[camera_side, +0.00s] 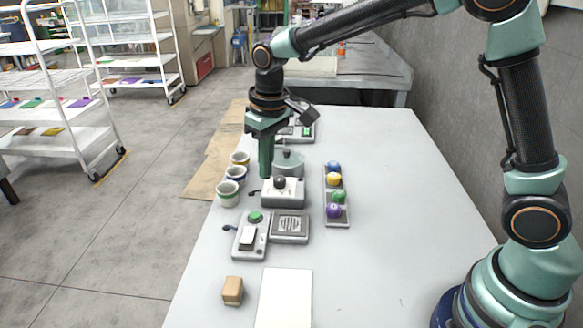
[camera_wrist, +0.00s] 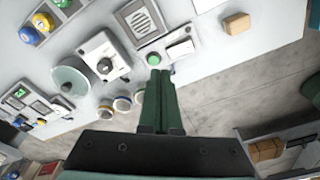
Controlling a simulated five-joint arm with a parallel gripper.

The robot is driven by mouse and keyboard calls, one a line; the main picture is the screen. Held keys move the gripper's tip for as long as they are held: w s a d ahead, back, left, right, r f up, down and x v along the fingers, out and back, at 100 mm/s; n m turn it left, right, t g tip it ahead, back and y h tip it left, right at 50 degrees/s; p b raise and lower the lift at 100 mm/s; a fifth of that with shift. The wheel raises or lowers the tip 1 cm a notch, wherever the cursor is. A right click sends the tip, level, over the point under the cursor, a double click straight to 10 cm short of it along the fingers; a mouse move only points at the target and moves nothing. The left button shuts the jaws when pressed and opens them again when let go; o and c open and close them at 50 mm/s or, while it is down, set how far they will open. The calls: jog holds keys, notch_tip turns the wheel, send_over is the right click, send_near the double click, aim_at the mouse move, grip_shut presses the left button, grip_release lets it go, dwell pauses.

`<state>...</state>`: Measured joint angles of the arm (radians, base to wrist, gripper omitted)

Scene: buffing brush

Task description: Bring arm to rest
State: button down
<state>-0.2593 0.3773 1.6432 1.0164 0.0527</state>
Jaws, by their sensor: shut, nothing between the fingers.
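My gripper (camera_side: 265,174) points down with its fingers shut and empty. In the side view it hangs by the left edge of the table (camera_side: 385,230), between the cups and a round grey lidded pot (camera_side: 289,160). A grey box with a dark knob (camera_side: 284,196) stands just in front of it; I cannot tell the exact height of the fingertips. In the wrist view the closed green fingers (camera_wrist: 159,74) reach up from the bottom. Their tips overlap the table's edge in the picture, below a green button.
Several cups with coloured rims (camera_side: 229,193) stand at the left edge. A tray of coloured balls (camera_side: 336,216), a grille unit (camera_side: 290,228), a green-button unit (camera_side: 250,236), a wooden block (camera_side: 232,291) and a white sheet (camera_side: 284,300) lie around. The table's right side is clear.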

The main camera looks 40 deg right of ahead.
jog(key=s+d+r+m+t, duration=0.1)
jog(key=s+d+r+t, duration=0.1)
jog(key=s+d+r, duration=0.2)
jog(key=s+d+r+m+t, duration=0.1)
jog(key=s+d+r+t, duration=0.1)
jog(key=s+d, duration=0.6)
jog(key=shift+s+r, duration=0.9)
jog(key=shift+s, duration=1.2)
